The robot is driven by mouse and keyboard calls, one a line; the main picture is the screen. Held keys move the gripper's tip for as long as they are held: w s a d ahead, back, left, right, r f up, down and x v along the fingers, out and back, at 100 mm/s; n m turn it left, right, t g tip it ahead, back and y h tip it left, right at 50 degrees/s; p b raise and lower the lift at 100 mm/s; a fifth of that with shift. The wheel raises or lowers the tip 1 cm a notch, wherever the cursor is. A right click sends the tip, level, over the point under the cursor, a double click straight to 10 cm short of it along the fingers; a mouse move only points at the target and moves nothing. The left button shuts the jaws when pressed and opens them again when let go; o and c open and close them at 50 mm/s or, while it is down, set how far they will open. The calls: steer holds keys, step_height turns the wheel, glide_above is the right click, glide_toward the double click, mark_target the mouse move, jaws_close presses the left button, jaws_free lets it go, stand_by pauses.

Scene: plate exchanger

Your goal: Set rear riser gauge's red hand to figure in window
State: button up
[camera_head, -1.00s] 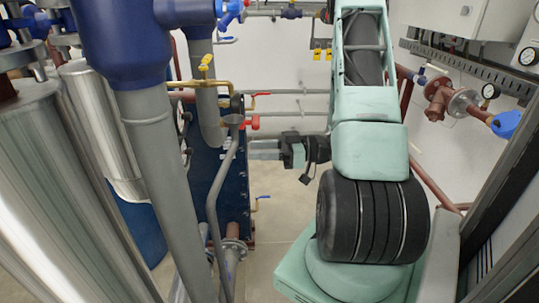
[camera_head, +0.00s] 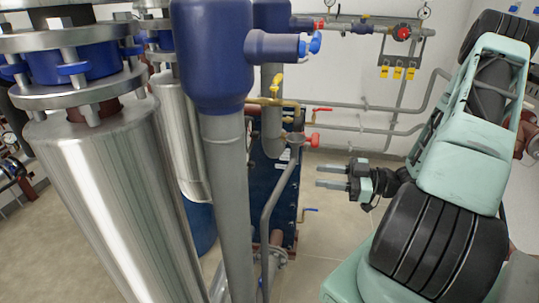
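My gripper (camera_head: 330,177) is at right of centre, its two fingers pointing left. The fingers are apart with nothing between them, in the open space right of the blue plate pack (camera_head: 284,196). A small round gauge (camera_head: 425,12) stands on the pipework at the back wall, top right. Another small gauge (camera_head: 331,4) is cut by the top edge. I cannot tell which gauge is the rear riser gauge. No red hand or window figure can be read at this size. My gripper touches no gauge.
Large silver cylinders (camera_head: 112,200) and a blue-topped grey pipe (camera_head: 228,200) fill the left and centre. A thin grey pipe (camera_head: 270,215) bends in front of the plate pack. Red-handled valves (camera_head: 313,140) stand near it. Floor right of the pack is clear.

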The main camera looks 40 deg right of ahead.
mark_target(251, 165)
steer(key=w+a+n+p, duration=0.1)
steer(key=w+a+p, duration=0.5)
steer(key=w+a, duration=0.4)
steer(key=w, duration=0.4)
steer(key=shift+a+r+p, duration=0.3)
steer(key=shift+p, duration=0.1)
jaws_close()
